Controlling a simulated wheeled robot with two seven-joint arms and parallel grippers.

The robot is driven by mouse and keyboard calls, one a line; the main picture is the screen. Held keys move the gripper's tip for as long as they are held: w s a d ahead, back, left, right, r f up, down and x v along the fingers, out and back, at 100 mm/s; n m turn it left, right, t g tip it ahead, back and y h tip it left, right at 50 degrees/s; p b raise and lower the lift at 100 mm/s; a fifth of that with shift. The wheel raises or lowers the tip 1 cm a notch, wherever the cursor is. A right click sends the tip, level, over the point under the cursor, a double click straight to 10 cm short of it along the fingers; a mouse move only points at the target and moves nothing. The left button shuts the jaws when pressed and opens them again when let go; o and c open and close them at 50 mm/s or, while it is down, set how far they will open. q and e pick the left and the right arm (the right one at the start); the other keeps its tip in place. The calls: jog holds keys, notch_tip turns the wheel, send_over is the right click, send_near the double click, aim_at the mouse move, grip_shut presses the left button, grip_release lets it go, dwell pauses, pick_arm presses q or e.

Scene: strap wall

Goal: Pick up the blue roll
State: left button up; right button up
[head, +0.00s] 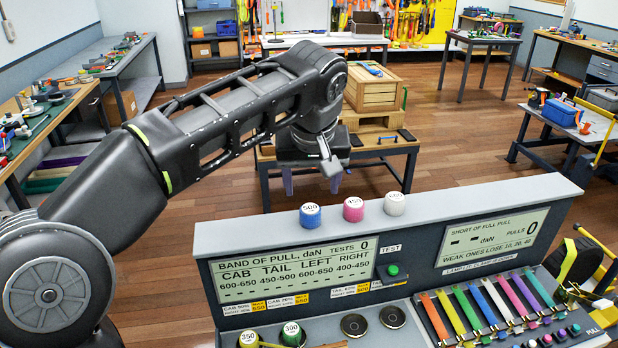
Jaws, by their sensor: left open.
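A blue roll with a white top marked 500 (310,216) stands upright on the console's upper ledge (450,203). A pink roll (353,209) and a white roll (393,204) stand to its right. My left gripper (326,166) hangs at the end of its arm, above and behind the blue roll in the picture, apart from it. It is open, and nothing shows in it; the arm's wrist hides part of it. My right gripper is not in view.
A yellow roll (249,339) and a green roll (292,333) stand lower on the console front. Coloured straps (462,311) lie in a rack at right. Behind the console a small table (392,147) bears a wooden crate (374,90). Open wooden floor (462,150) lies around it.

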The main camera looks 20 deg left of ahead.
aim_at(310, 209)
pick_arm(q)
jog(key=f+b, duration=0.2)
jog(key=shift+w+a+f+b, duration=0.15)
jog(key=shift+a+f+b, duration=0.05)
jog(key=shift+f+b, duration=0.15)
jog(key=shift+r, duration=0.1)
dwell(0.4)
jog(key=shift+f, duration=0.4)
jog(key=shift+x, duration=2.25)
jog(key=shift+c, duration=0.2)
grip_shut()
